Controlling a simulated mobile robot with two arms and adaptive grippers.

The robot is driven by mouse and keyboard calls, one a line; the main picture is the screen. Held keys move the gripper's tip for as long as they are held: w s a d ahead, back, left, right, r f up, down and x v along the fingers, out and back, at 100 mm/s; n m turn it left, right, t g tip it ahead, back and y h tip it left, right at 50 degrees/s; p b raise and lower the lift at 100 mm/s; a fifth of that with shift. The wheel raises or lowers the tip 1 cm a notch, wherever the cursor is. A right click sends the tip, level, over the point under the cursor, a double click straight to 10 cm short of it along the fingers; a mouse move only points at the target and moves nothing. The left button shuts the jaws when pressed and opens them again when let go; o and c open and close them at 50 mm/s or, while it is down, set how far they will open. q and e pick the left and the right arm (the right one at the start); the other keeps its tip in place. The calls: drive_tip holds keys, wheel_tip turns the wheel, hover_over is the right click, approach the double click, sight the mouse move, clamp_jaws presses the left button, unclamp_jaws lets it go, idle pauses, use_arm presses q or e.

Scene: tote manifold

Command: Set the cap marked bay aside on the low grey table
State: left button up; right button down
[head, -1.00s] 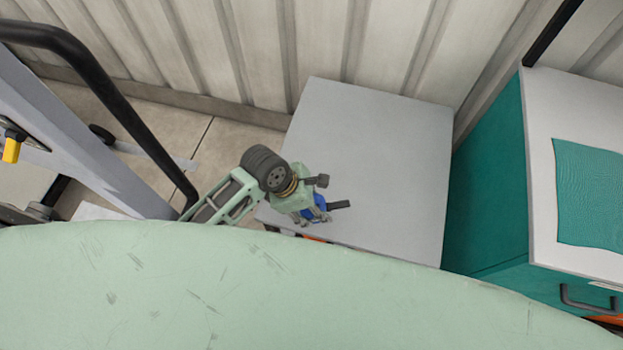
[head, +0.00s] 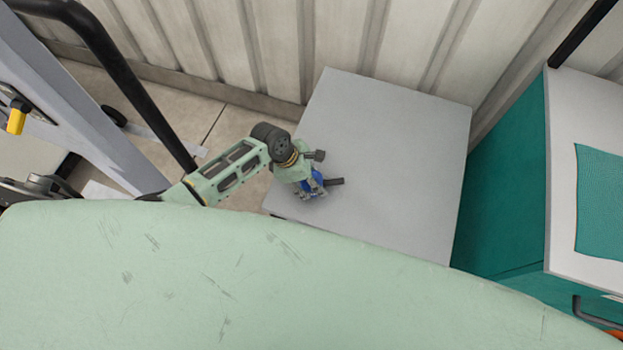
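My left gripper (head: 311,192) is over the left part of the low grey table (head: 400,140), pointing down. It is around a blue cap (head: 315,186), with a finger on either side, and seems shut on it. A dark bar (head: 335,181) sticks out to the right from the blue cap. Any marking on the cap is hidden or too small to read. I cannot tell whether the cap touches the tabletop. My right gripper is not in view.
The rest of the grey tabletop is bare. A teal cabinet (head: 500,190) with a pale top and a teal mat (head: 600,200) stands to the right. A ribbed wall (head: 270,40) is behind. A grey frame with a black rail (head: 165,130) stands at left.

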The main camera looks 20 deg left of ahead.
use_arm(q)
drive_tip(key=o, duration=1.3)
drive_tip(key=shift+r, duration=0.25)
drive_tip(key=p+v, duration=0.2)
drive_tip(key=v, duration=0.9)
drive_tip(key=shift+s+a+r, duration=0.1)
drive_tip(key=shift+a+r, duration=0.05)
drive_tip(key=shift+r, duration=0.15)
